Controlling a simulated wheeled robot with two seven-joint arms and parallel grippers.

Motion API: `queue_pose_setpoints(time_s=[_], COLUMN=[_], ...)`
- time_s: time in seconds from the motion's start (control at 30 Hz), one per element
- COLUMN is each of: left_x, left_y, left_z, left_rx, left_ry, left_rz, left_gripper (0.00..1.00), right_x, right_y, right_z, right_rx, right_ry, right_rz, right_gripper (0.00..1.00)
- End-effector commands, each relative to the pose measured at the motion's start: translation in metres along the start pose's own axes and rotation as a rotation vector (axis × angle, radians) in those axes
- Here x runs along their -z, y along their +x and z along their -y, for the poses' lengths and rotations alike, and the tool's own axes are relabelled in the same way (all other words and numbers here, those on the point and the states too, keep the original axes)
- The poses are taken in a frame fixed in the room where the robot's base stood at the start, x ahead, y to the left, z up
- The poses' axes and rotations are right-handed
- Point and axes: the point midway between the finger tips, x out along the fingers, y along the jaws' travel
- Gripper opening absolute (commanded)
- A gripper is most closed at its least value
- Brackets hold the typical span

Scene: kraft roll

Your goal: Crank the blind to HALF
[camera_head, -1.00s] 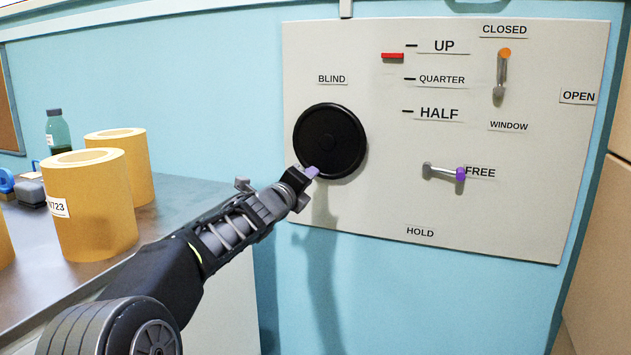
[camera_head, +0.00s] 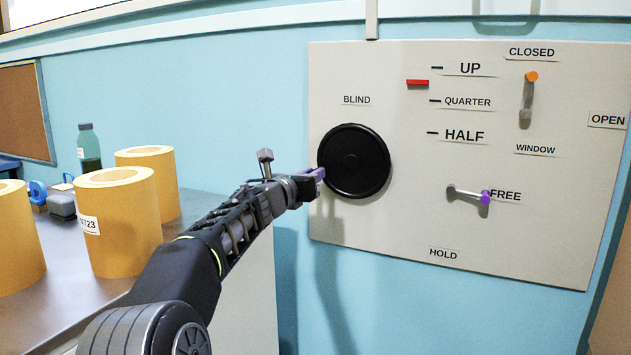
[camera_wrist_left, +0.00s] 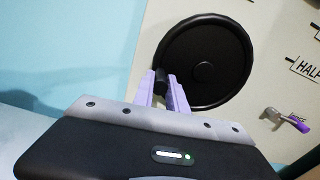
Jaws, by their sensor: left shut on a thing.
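The black round blind crank (camera_head: 354,161) is mounted on the pale panel (camera_head: 400,215) under the label BLIND. My left gripper (camera_head: 318,174) is at the crank's left edge. In the left wrist view, its purple fingers (camera_wrist_left: 163,90) are shut on the crank's small black knob (camera_wrist_left: 164,80), at the wheel's lower left rim. The HALF mark (camera_head: 433,133) is lower on the scale. My right gripper is not in view.
A lever with a purple tip (camera_head: 484,198) points right at FREE, above the HOLD label. The window lever with an orange end (camera_head: 531,77) is at the upper right. Several yellow rolls (camera_head: 120,220) and a green bottle (camera_head: 89,146) stand on the counter at left.

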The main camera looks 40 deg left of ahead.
Motion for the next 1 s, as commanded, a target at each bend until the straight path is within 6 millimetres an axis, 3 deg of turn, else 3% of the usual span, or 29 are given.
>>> queue_pose_setpoints(time_s=[0.3,0.73,0.77,1.0], left_x=[-0.0107,-0.0119,-0.0119,-0.0108], left_y=[-0.0007,-0.0008,-0.0008,-0.0004], left_z=[-0.0037,-0.0033,-0.0032,-0.0020], left_rx=[-0.006,-0.005,-0.005,-0.002], left_ry=[0.109,0.117,0.117,0.117], left_rz=[0.003,0.004,0.004,0.003], left_gripper=[0.00,0.00,0.20,0.39], right_x=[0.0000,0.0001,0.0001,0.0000], right_y=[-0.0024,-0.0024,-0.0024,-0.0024], right_z=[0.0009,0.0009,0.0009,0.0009], right_rx=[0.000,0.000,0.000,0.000], right_ry=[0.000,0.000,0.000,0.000], right_rz=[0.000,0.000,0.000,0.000], right_gripper=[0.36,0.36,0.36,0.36])
